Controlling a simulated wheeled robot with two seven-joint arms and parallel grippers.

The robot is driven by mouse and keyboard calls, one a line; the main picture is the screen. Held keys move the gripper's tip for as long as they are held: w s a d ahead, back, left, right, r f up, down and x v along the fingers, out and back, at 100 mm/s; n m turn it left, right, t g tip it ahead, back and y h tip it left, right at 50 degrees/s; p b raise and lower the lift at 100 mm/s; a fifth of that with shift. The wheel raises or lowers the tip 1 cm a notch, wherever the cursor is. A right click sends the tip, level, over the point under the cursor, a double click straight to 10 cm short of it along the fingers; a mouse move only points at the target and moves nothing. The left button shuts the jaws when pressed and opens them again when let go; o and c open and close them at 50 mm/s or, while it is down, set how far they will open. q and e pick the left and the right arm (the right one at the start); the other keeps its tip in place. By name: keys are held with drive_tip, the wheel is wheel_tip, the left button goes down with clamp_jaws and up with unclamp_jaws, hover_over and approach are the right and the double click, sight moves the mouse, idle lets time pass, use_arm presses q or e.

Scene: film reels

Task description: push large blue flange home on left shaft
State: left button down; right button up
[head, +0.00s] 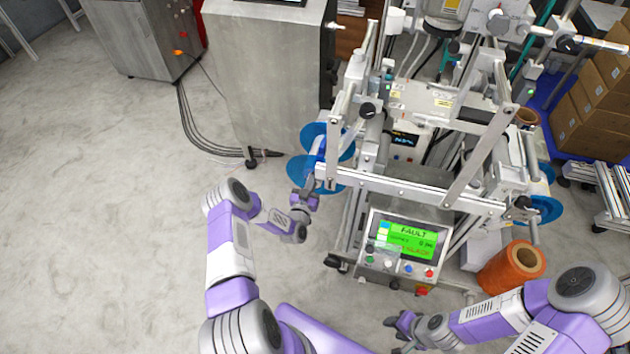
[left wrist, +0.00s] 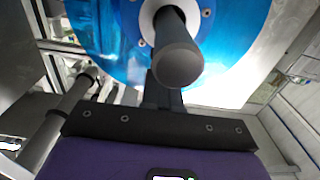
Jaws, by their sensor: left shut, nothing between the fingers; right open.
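A large blue flange (left wrist: 235,45) fills the top of the left wrist view, with a pale hub around the dark grey left shaft (left wrist: 178,60). The shaft's rounded end points toward the camera. In the head view, blue discs show at the machine's left side, a lower one (head: 325,178) and an upper one (head: 318,133). My left gripper (head: 304,200) is shut and empty beside the lower disc; in the wrist view its fingers (left wrist: 163,95) lie just below the shaft end. Whether they touch the flange is unclear. My right gripper (head: 393,330) is open and empty, low in the head view.
The machine's control panel (head: 405,245) shows a green FAULT screen. An orange roll (head: 510,268) stands at its right, and another blue disc (head: 545,208) is on its right side. A grey cabinet (head: 262,80) stands behind left. Floor at left is clear.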

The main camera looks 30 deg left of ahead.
use_arm(q)
drive_tip(key=shift+w+a, duration=0.15)
drive_tip(key=shift+w, duration=0.35)
idle(0.5)
drive_tip(key=shift+s, duration=0.1)
drive_tip(key=shift+p+v, duration=0.65)
drive_tip(key=shift+v, duration=0.35)
drive_tip(key=shift+p+v, duration=0.75)
drive_tip(key=shift+v, duration=1.15)
